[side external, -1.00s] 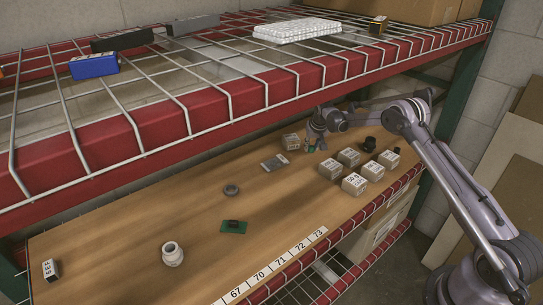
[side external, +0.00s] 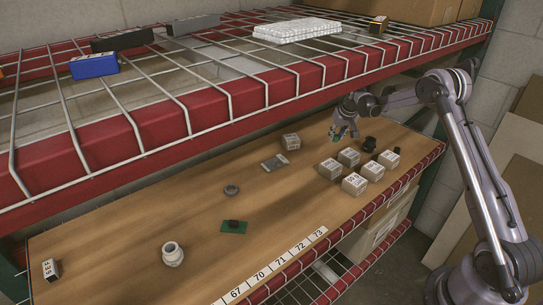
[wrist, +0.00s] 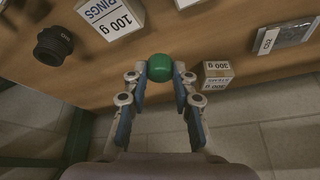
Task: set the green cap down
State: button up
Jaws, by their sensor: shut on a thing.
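The green cap (wrist: 159,66) is a small, round, dark green piece held between my fingertips in the wrist view. My gripper (wrist: 160,76) is shut on it, with one finger on each side. In the side external view my gripper (side external: 342,133) hangs over the right rear part of the wooden shelf, and a bit of green shows at its tips. The cap appears held above the board, but its exact height is hard to tell.
A black fitting (side external: 369,144) stands just right of my gripper, with several small boxes (side external: 348,157) in front. A lone box (side external: 290,141) and a grey packet (side external: 274,162) lie to the left. The wire rack (side external: 300,75) overhangs the board. Bare wood lies between box and gripper.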

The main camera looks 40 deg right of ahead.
jog(key=w+a+f+n+y, duration=0.1)
jog(key=w+a+f+n, duration=0.15)
jog(key=w+a, duration=0.65)
jog(key=n+y, duration=0.1)
jog(key=n, duration=0.2)
send_over(252, 175)
jog(key=s, duration=0.2)
jog(key=shift+w+d+f+t, duration=0.1)
jog(key=shift+d+f+t, duration=0.05)
jog(key=shift+f, duration=0.45)
jog(key=shift+w+d+f+t, duration=0.1)
jog(key=shift+f+t, duration=0.05)
jog(key=shift+f, duration=0.45)
jog(key=shift+a+f, duration=0.2)
jog(key=shift+a, duration=0.1)
jog(key=shift+f, duration=2.35)
jog(key=shift+f, duration=0.15)
jog(key=o, duration=0.8)
